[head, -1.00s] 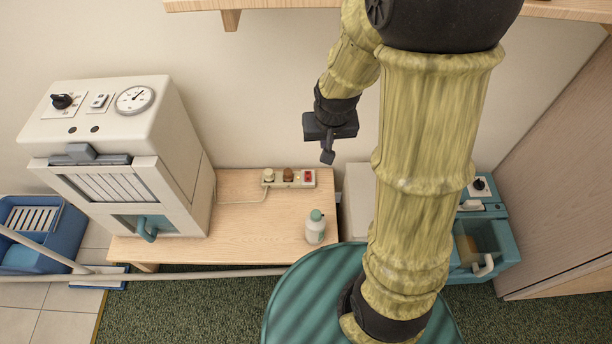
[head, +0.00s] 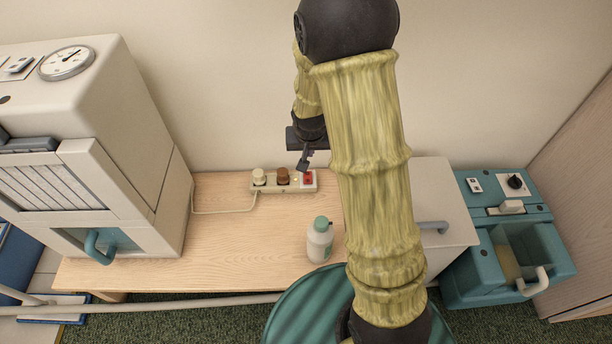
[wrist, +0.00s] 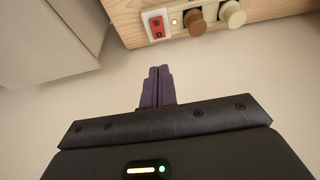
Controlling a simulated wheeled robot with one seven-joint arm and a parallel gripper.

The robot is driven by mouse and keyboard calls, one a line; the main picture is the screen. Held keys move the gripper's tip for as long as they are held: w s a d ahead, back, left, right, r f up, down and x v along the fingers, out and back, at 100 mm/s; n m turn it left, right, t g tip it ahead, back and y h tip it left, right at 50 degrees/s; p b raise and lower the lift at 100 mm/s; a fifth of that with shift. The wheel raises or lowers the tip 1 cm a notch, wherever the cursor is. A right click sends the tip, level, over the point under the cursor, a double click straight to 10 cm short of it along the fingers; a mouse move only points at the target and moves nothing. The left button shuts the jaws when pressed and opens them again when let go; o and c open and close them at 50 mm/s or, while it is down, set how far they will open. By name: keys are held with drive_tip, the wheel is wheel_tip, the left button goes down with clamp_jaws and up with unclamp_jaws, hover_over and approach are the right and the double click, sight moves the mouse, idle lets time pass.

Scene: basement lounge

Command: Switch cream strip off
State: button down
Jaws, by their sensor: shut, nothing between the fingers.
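The cream power strip (head: 270,187) lies at the back of the low wooden table, against the wall. It carries a cream plug (head: 259,177), a brown plug (head: 282,176), a small lit amber light (head: 296,179) and a red switch (head: 308,178) at its right end. In the wrist view the strip (wrist: 183,27) shows at the top, with the red switch (wrist: 156,27) and the glowing light (wrist: 174,23). My gripper (head: 304,167) is shut and empty, just above the switch end in the head view. In the wrist view its fingertips (wrist: 157,70) point toward the switch, with a gap between.
A white bottle with a green cap (head: 320,240) stands on the table (head: 215,240) in front of the strip. A large cream machine (head: 130,120) stands at left. A pale cabinet (head: 437,185) and a teal machine (head: 505,240) stand at right. A cord runs left from the strip.

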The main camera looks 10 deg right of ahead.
sight(307, 176)
drive_tip(key=shift+w+a+f, duration=0.1)
drive_tip(key=shift+f, duration=0.1)
drive_tip(key=shift+f, duration=0.1)
drive_tip(key=b+x, duration=0.2)
drive_tip(key=x, duration=0.2)
drive_tip(key=b+x, duration=0.3)
drive_tip(key=x, duration=0.2)
drive_tip(key=b+x, duration=0.2)
drive_tip(key=x, duration=0.2)
drive_tip(key=shift+s+a+f+b, duration=0.1)
drive_tip(key=shift+s+f+b, duration=0.2)
drive_tip(key=shift+f, duration=0.2)
drive_tip(key=shift+w, duration=0.1)
